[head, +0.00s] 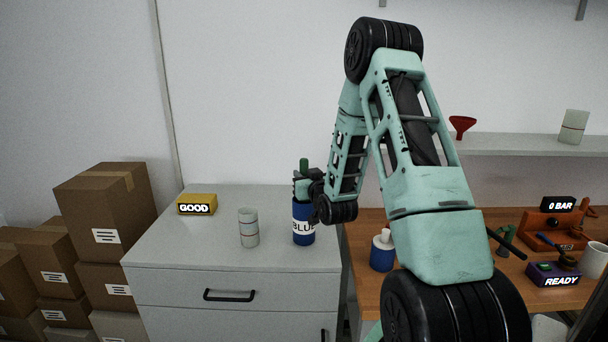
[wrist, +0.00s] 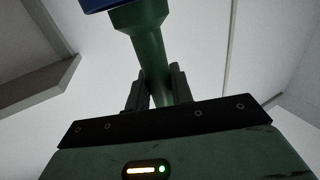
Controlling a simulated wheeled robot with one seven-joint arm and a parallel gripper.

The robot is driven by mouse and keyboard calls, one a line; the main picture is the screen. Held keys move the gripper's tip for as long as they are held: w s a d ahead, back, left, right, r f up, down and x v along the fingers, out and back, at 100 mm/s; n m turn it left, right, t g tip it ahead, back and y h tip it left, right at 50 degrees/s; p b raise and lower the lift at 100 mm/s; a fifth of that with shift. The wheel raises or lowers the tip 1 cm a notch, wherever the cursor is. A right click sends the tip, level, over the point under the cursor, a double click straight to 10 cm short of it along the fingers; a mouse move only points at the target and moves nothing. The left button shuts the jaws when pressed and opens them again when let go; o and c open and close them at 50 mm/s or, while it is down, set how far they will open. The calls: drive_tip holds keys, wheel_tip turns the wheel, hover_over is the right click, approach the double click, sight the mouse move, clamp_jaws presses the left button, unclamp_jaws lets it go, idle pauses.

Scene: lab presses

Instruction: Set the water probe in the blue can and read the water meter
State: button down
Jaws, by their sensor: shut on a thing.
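The blue can (head: 303,233), labelled BLUE, stands upright on the grey cabinet top. My gripper (head: 302,180) is directly above it, shut on the green water probe (head: 304,165), whose top sticks up above the jaws. In the wrist view the probe (wrist: 146,42) runs between the fingers (wrist: 155,90) and widens toward the blue can (wrist: 104,4) at the top edge. The probe's lower end is hidden, seemingly within the can's mouth. The water meter, a yellow box (head: 197,199), sits at the cabinet's back left, its display reading GOOD.
A pale beaker (head: 248,228) stands left of the can. A blue bottle (head: 382,254) with a white top stands on the wooden bench right of the cabinet. An orange press (head: 546,229) reads 0 BAR; a purple box (head: 552,274) reads READY. The cabinet's front left is clear.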

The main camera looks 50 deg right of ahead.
drive_tip(key=shift+f+b, duration=0.2)
drive_tip(key=shift+b, duration=0.15)
drive_tip(key=c, duration=1.2)
unclamp_jaws()
drive_tip(key=shift+c, duration=0.2)
drive_tip(key=shift+r, duration=0.1)
drive_tip(key=shift+r+p, duration=0.15)
drive_tip(key=shift+p, duration=0.2)
drive_tip(key=p+v, duration=1)
drive_tip(key=v, duration=0.2)
